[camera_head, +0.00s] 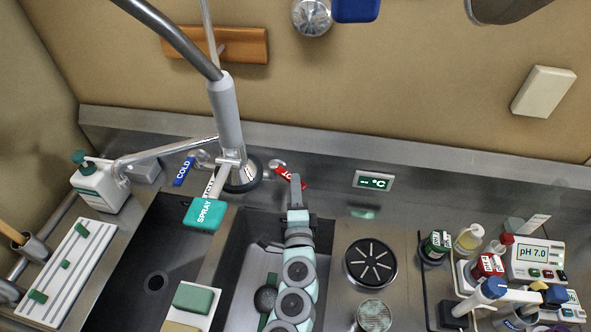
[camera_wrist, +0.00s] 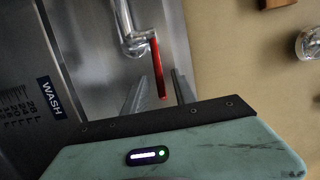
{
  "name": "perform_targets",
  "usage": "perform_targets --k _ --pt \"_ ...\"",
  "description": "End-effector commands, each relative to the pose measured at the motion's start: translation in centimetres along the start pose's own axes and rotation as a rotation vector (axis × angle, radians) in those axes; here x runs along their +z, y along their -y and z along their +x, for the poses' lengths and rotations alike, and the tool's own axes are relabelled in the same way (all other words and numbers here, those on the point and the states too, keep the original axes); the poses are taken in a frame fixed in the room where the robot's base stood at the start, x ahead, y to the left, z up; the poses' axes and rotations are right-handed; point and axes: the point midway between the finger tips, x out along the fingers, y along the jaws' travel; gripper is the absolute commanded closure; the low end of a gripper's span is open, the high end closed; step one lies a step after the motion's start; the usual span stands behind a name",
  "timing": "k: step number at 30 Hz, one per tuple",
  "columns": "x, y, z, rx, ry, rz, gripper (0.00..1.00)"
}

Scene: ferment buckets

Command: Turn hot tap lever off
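The red hot tap lever (camera_head: 283,172) sits behind the sink, to the right of the tap column. Its letters are partly covered by my gripper (camera_head: 295,182), which reaches up from the sink side. In the wrist view the lever (camera_wrist: 158,72) is a thin red bar running from a chrome tap body (camera_wrist: 133,38). Its free end appears between the two grey fingers of my gripper (camera_wrist: 157,80), which are apart, with a visible gap on either side. I cannot tell whether they are level with it in depth. The blue cold lever (camera_head: 184,171) is on the left.
A teal SPRAY handle (camera_head: 204,214) and the grey tap column (camera_head: 225,112) stand left of my arm. A temperature display (camera_head: 373,180) is on the right of the lever. Bottles and a pH meter (camera_head: 537,261) crowd the far right counter.

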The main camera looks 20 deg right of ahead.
Motion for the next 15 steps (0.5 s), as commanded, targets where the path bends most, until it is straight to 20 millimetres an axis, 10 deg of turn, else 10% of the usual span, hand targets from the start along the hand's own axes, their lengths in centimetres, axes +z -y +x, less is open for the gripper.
perform_targets --k 15 --pt "0.0 0.1 5.3 -0.001 0.001 -0.001 0.67"
